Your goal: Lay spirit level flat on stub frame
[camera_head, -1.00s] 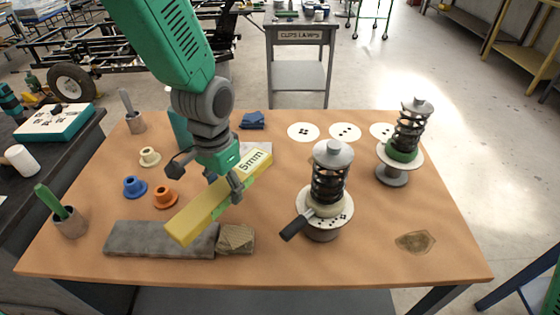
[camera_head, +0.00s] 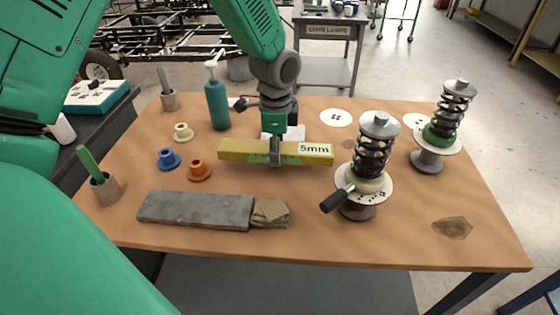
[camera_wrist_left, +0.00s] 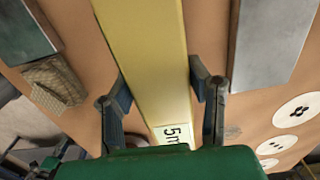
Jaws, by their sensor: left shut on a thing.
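The yellow spirit level (camera_head: 240,151), with a "5mm" label at its right end, lies crosswise in my left gripper (camera_head: 275,157) above the tabletop and looks about level. In the left wrist view the yellow bar (camera_wrist_left: 150,55) runs between the two fingers, which are shut on it. A long grey slab (camera_head: 195,209) lies at the front left of the table, nearer than the level. A pale grey plate (camera_wrist_left: 268,45) shows beyond the level in the wrist view, mostly hidden in the head view. I cannot tell for certain which is the stub frame. My right gripper is out of view.
A folded rag (camera_head: 270,212) touches the slab's right end. Two spring assemblies stand at right, the nearer (camera_head: 372,150) with a black handle. A teal bottle (camera_head: 217,105), coloured bushings (camera_head: 200,169) and a cup (camera_head: 104,188) stand left. The front-middle tabletop is clear.

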